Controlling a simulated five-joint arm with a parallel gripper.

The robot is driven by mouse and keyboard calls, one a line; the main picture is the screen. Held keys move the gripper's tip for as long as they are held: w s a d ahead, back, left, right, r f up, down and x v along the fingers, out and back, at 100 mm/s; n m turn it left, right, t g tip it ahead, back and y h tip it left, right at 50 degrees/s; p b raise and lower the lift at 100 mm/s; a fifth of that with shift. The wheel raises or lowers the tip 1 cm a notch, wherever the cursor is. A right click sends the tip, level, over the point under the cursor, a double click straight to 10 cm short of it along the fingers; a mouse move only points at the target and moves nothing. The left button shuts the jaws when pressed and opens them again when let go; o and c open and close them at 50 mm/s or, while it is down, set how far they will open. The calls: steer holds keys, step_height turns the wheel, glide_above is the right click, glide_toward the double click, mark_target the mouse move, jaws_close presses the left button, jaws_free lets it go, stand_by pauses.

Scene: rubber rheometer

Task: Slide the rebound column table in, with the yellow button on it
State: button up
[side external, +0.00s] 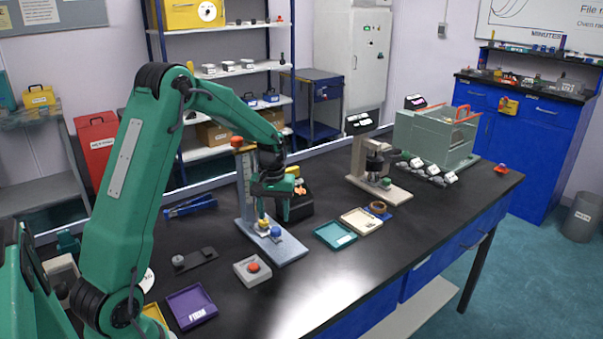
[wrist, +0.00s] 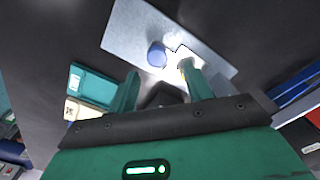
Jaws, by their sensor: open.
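The rebound column (side external: 244,192) stands upright on a pale grey base plate (side external: 290,249), with an orange cap on top. A yellow button (side external: 263,219) sits low beside the column, and a blue button (side external: 276,231) is in front of it. In the wrist view the base plate (wrist: 128,28) lies beyond my fingers, with the blue button (wrist: 157,54) between them. A bright white block and the yellow button (wrist: 184,64) show at the right fingertip, partly hidden by it. My gripper (side external: 286,207) is open and empty, pointing down over the plate; its fingers (wrist: 160,70) are apart. Contact cannot be told.
A teal tray (side external: 336,235) and a cream tray (side external: 362,222) lie to the right. A grey box with a red button (side external: 253,269) is in front, and a purple tray (side external: 192,306) nearer. A beige instrument (side external: 372,165) stands behind right.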

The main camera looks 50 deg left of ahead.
mark_target(274, 228)
steer(key=shift+r, duration=1.65)
steer(key=s+d+r+m+t, duration=0.35)
steer(key=s+d+r, duration=0.45)
steer(key=d+r, duration=0.35)
steer(key=s+d+r+m+t, duration=0.1)
steer(key=s+d+m, duration=0.4)
steer(key=s, duration=0.7)
steer(key=d+t, duration=0.1)
steer(key=d, duration=0.1)
steer(key=shift+s+d+r, duration=0.3)
steer(key=shift+d+r, duration=0.1)
steer(key=shift+m, duration=0.25)
